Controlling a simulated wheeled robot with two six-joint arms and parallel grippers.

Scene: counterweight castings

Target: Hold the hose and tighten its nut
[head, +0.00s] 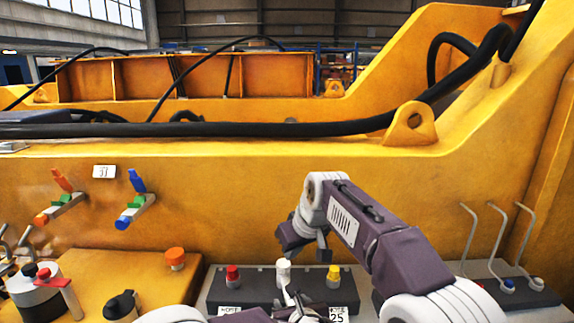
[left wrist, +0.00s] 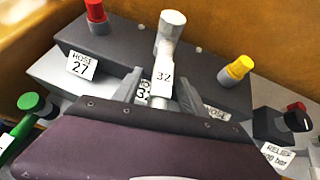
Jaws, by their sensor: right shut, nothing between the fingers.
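A dark block (head: 258,288) on the ledge carries a red, a white and a yellow fitting. The white hose fitting (head: 284,272) stands upright in the middle; in the left wrist view the white fitting (left wrist: 168,42) bears a tag (left wrist: 163,78) reading 32. My left gripper (left wrist: 158,82) has its fingers apart, one on each side of the tagged white piece, with a gap visible at the left finger. In the head view my left gripper (head: 290,300) is low, just in front of the fitting. My right gripper (head: 303,250) is shut and empty, above the white fitting.
The red fitting (head: 233,273) and yellow fitting (head: 333,274) stand close on either side. Bent metal levers (head: 497,240) rise at the right. An orange knob (head: 175,258) and a black knob (head: 122,304) sit at the left. The yellow casting wall (head: 230,215) rises behind.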

